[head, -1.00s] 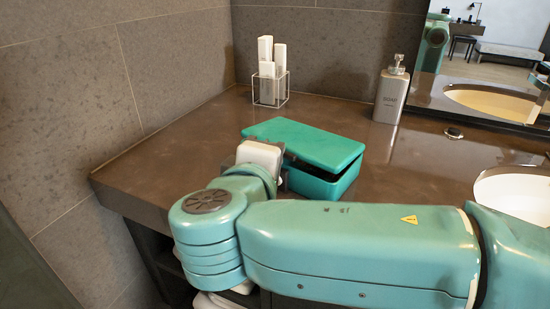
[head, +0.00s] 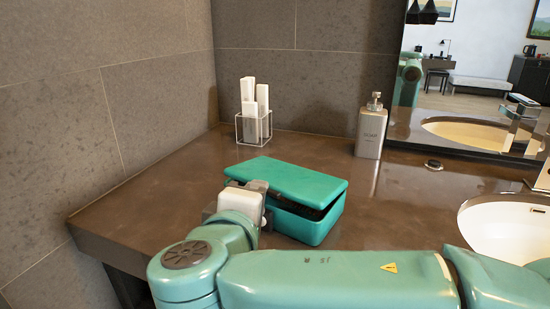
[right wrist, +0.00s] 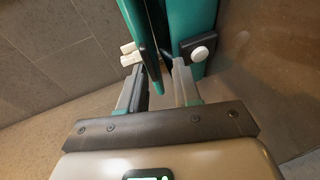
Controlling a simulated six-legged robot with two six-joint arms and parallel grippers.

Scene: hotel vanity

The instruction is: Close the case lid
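The teal case (head: 305,222) stands on the counter. Its lid (head: 290,178) is partly lowered, with a dark gap between lid and base at the front and right. My right gripper (head: 262,192) is at the case's left front corner. In the right wrist view, the lid (right wrist: 141,32) is a thin slab whose edge reaches between the open fingers of my right gripper (right wrist: 160,88). The case base (right wrist: 190,18) is to the right there, with a dark latch and round white knob (right wrist: 200,53). Whether the fingers touch the lid is unclear. My left gripper is out of view.
A clear holder with white bottles (head: 254,125) stands behind the case at the wall. A grey soap dispenser (head: 371,128) is at the back right. A sink (head: 500,222) lies to the right. The counter (head: 150,205) left of the case is clear.

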